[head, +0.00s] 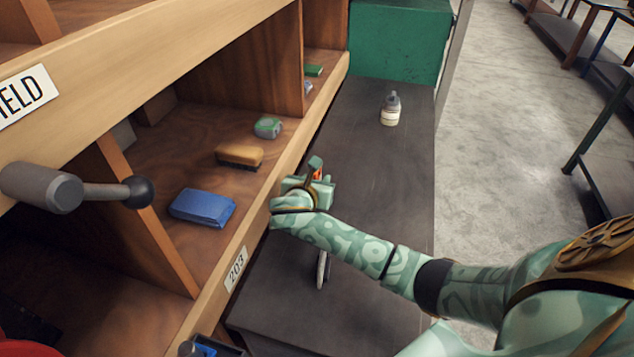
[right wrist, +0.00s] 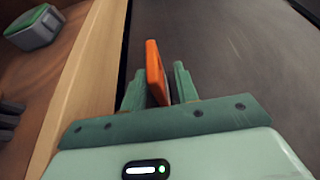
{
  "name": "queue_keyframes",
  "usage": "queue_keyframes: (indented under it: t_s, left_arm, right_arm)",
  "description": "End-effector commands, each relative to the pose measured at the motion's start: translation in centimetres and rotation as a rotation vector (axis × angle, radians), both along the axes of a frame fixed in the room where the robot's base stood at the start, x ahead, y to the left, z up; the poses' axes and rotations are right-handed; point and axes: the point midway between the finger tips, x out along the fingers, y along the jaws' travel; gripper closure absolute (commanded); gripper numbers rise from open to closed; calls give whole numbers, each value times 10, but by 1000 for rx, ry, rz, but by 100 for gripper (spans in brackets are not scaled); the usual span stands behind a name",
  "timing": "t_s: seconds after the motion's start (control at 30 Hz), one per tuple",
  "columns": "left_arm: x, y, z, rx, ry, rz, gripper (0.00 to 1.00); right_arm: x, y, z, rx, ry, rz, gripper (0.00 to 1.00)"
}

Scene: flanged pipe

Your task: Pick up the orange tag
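The orange tag (right wrist: 156,72) is a thin upright piece between the two fingers of my right gripper (right wrist: 160,88) in the right wrist view. It sits close to the left finger, with a narrow dark gap to the right finger. My right gripper (head: 318,178) is open around the tag, over the dark counter just beside the shelf's front edge. In the head view only a small part of the tag (head: 318,174) shows between the fingers. I cannot tell what its lower end rests on. My left gripper is not in view.
The wooden shelf's front edge (head: 285,160) runs along the left. On it lie a blue block (head: 202,207), a brush (head: 239,156) and a green-grey item (head: 268,127). A bottle (head: 390,109) stands on the dark counter (head: 355,130) before a green box (head: 400,45). A metal piece (head: 322,268) shows below my arm.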

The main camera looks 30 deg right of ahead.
Motion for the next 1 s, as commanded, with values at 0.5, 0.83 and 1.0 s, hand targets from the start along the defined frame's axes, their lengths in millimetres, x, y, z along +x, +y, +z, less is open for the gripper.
queue_keyframes:
  t_s: [0.5,0.83,1.0]
  left_arm:
    - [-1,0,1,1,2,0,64]
    - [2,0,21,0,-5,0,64]
    - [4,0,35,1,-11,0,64]
  right_arm:
    - [0,1,3,1,-1,1,100]
    - [-10,5,47,4,-3,1,100]
    - [-36,12,80,3,-4,0,100]
